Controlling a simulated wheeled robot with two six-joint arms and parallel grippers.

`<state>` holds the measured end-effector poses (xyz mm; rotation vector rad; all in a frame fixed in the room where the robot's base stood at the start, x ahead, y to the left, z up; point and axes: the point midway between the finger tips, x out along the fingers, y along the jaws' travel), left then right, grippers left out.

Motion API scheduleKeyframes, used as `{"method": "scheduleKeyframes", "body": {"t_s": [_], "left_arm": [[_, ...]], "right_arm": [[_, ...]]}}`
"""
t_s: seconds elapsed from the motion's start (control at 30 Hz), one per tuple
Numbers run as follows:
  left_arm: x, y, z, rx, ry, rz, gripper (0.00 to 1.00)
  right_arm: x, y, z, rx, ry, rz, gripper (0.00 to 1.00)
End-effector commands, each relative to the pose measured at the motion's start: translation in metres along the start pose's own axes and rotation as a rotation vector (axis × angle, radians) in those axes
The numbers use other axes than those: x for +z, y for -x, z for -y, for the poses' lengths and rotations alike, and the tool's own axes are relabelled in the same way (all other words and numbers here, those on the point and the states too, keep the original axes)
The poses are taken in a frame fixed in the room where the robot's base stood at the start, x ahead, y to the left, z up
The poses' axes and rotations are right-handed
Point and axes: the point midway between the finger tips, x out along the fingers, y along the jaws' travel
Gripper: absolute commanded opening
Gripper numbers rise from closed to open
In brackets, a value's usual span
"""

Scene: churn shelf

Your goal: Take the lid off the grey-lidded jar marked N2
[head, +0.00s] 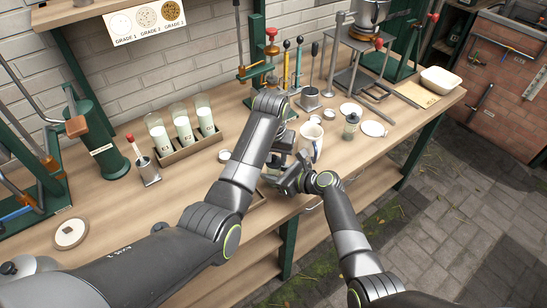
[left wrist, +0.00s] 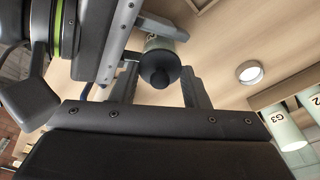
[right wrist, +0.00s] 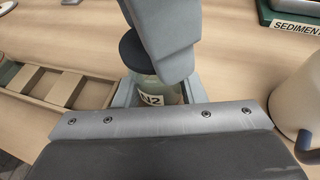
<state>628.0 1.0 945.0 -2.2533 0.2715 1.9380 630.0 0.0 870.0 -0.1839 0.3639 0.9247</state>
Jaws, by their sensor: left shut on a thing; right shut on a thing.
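The jar marked N2 (right wrist: 157,91) is a small clear jar with a white label. It shows between the fingers of my right gripper (right wrist: 158,92), which is shut on its body. The dark grey lid (right wrist: 136,50) is at the jar's top, and the left wrist view shows its knob (left wrist: 160,77). My left gripper (left wrist: 160,88) is shut on the lid, with a finger on each side. I cannot tell whether the lid sits on the rim or slightly off it. In the head view both grippers meet at the front of the bench and mostly hide the jar.
A divided wooden tray (right wrist: 70,91) lies beside the jar. A white mug (head: 311,140) stands close to the right, with another small jar (head: 350,127) and white dishes beyond. A rack (head: 189,150) of milky bottles stands to the left. The left front bench is mostly clear.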

Motion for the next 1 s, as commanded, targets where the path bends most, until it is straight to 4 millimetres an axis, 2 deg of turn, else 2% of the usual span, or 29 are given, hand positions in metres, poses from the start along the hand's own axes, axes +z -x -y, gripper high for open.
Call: {"method": "scheduleKeyframes", "body": {"t_s": [0.3,0.67,1.0], "left_arm": [[-0.002,0.011,0.0,0.001,0.0,-0.001,0.14],[-0.002,0.013,0.0,0.001,0.0,-0.001,0.14],[-0.008,0.049,0.0,0.001,0.0,-0.002,0.14]], "right_arm": [[0.0,0.0,0.0,0.0,0.0,0.0,0.0],[0.0,0.0,0.0,0.0,0.0,0.0,0.0],[0.0,0.0,0.0,0.0,0.0,0.0,0.0]]}}
